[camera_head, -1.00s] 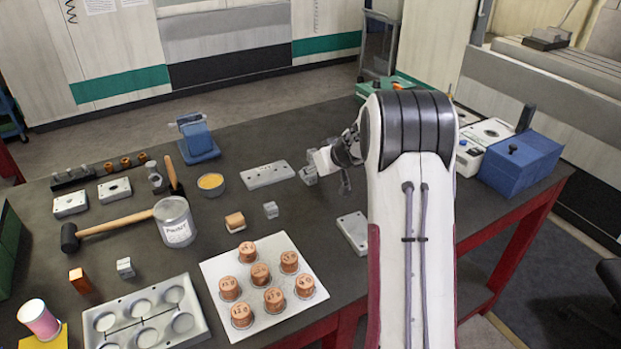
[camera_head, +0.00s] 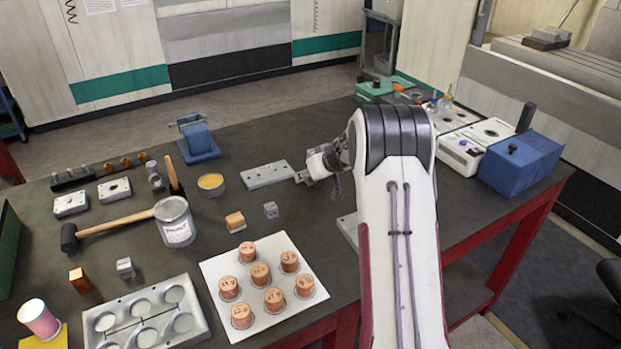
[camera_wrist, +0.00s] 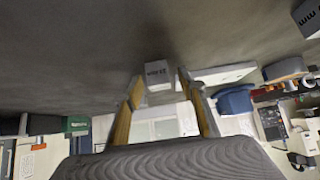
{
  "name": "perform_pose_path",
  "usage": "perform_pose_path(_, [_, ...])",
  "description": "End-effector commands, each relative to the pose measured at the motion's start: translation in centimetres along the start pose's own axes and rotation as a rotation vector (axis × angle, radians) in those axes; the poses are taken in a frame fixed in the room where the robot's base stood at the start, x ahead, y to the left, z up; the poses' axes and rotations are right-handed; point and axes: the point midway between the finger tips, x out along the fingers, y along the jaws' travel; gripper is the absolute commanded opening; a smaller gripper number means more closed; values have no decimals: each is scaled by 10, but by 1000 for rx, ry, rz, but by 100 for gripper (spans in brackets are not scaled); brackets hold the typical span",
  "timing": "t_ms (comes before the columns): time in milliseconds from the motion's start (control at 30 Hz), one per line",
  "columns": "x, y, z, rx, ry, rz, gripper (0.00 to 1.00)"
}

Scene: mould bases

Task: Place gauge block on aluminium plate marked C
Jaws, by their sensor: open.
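A grey gauge block (camera_wrist: 158,72) with dark lettering shows between the fingertips of my gripper (camera_wrist: 161,84) in the wrist view. My gripper is open, its tan-faced fingers on either side of the block; contact is unclear. In the head view my gripper (camera_head: 306,176) is low at the right end of a light metal plate with holes (camera_head: 267,175). Another small grey block (camera_head: 271,210) stands in front of that plate, and another (camera_head: 125,268) stands at the left. Another light plate (camera_head: 347,224) is mostly hidden by my arm. I cannot read a C on any plate.
A white board with several copper-coloured cylinders (camera_head: 260,273) lies at the front. Bare table lies around the small blocks.

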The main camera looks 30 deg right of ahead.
Motion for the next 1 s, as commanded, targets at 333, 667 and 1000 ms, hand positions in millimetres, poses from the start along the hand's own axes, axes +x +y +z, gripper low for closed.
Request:
perform_pose_path(333, [0,0,0,0,0,0,32])
perform_pose_path(667, [0,0,-1,0,1,1,0])
perform_pose_path(1000, [-4,0,-4,0,2,1,0])
